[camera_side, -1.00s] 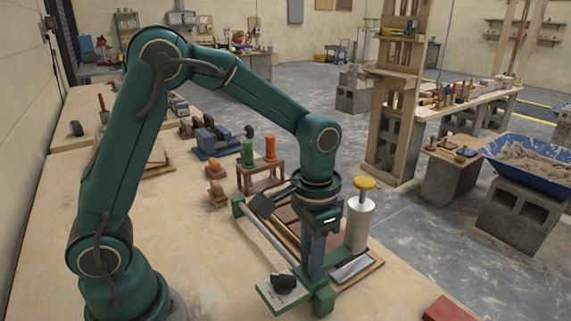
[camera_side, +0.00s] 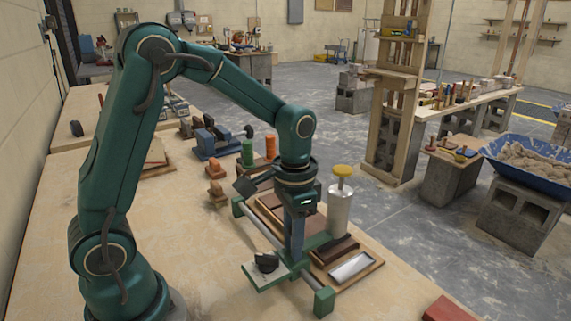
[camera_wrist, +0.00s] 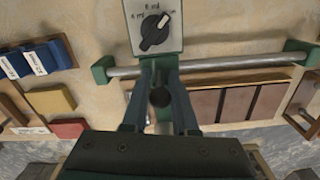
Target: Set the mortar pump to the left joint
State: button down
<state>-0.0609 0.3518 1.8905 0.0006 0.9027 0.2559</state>
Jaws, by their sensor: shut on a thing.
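The mortar pump (camera_side: 339,212) is a pale upright cylinder with a yellow cap (camera_side: 343,171). It stands on a green carriage on a grey rail (camera_side: 262,231); the rail also shows in the wrist view (camera_wrist: 225,64). My gripper (camera_wrist: 160,97) is shut on the carriage's dark round knob (camera_wrist: 160,98). A pale panel (camera_wrist: 136,42) with a black dial (camera_wrist: 155,32) and ml marks is fixed to the carriage. A wooden tray of brown bricks (camera_wrist: 235,100) lies beside the rail. The pump is hidden in the wrist view, and the gripper covers part of the tray.
A green end block (camera_side: 324,301) closes the near rail end. Green (camera_side: 247,153) and orange (camera_side: 270,146) bottles stand beyond the far end. A red block (camera_side: 447,309) lies near right. The front-left bench is clear.

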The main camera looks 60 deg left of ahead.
jog(key=a, duration=0.4)
jog(key=shift+w+a, duration=0.1)
jog(key=c, duration=0.8)
grip_release()
jog(key=shift+r, duration=2.6)
